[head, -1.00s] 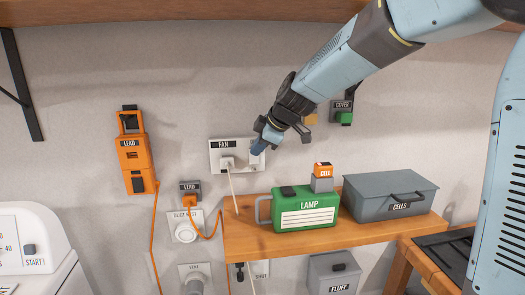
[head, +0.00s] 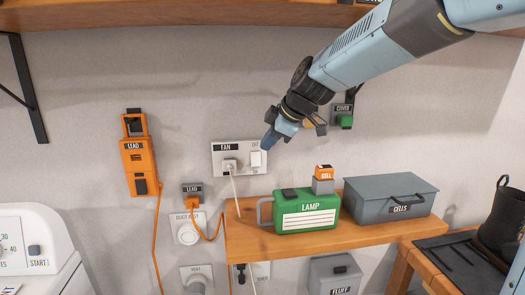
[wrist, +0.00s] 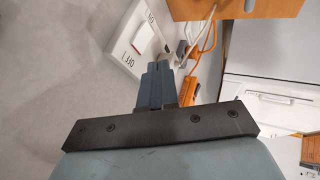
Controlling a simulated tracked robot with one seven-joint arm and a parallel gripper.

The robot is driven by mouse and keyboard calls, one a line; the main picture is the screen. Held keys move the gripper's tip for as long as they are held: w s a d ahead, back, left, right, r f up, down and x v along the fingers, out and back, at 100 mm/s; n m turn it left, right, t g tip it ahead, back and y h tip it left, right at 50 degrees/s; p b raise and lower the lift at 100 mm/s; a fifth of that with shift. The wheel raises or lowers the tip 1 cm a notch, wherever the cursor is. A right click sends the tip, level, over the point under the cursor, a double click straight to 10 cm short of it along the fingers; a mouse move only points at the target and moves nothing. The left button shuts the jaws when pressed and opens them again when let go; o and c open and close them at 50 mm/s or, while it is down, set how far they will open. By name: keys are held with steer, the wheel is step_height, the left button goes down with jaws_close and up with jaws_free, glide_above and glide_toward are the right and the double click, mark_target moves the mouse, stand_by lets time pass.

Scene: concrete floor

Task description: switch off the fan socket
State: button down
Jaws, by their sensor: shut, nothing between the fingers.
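The fan socket (head: 218,160) is a white wall plate with a black FAN label, and a white plug (head: 229,165) with a hanging cord sits in its left side. Its white rocker switch (head: 257,159) is on the right side, with small lettering above it. The plate also shows in the wrist view (wrist: 122,48), where OFF can be read at one end of the switch (wrist: 143,37). I cannot tell for sure which way the rocker is tipped. My gripper (head: 267,144) is shut and empty, just right of and above the switch; it also shows in the wrist view (wrist: 157,68).
Below is a wooden shelf (head: 250,246) with a green LAMP case (head: 307,222), an orange CELL block (head: 324,172) and a grey CELLS box (head: 370,212). An orange LEAD unit (head: 137,168) hangs left. A green COVER button (head: 345,121) is right. The wall above the socket is clear.

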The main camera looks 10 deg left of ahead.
steer(key=w+v, duration=0.1)
steer(key=v, duration=0.5)
steer(key=shift+a+r, duration=0.15)
steer(key=shift+r, duration=0.2)
steer(key=shift+s, duration=0.1)
steer(key=s+d+f+m+h, duration=0.3)
steer(key=s+d+f+m, duration=0.1)
steer(key=s+d+m, duration=0.5)
steer(key=s+d+f+m+t+h, duration=0.1)
steer(key=s+d+f+m+h, duration=0.2)
steer(key=s+d+m, duration=0.7)
steer(key=s+d+f, duration=0.1)
steer(key=s+d, duration=0.3)
steer(key=d, duration=0.3)
steer(key=shift+s+f, duration=0.2)
steer(key=shift+f, duration=0.15)
